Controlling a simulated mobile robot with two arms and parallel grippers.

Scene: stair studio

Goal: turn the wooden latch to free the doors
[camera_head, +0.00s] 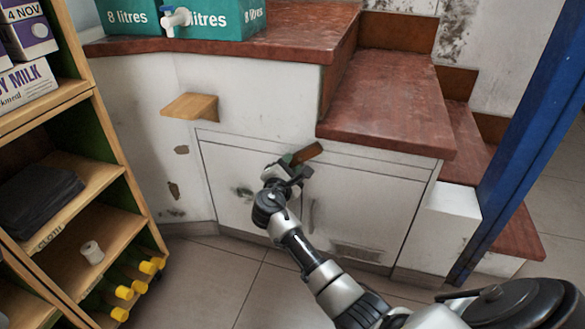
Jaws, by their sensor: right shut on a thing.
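The white cupboard under the stairs has a left door (228,169) and a right door (365,205), both flush with the frame. The brown wooden latch (308,152) shows at the top, where the doors meet. It is tilted, with its right end higher. My right gripper (291,163) is shut on the latch at its lower left part. The gripper hides that part of the latch and some of the seam between the doors. My left gripper is not in view.
Reddish stairs (385,110) rise above and to the right of the cupboard. A small wooden ledge (190,106) juts from the wall at left. A wooden shelf unit (120,150) stands at the left edge. A blue post (520,145) stands at right. Tiled floor (215,275) in front is clear.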

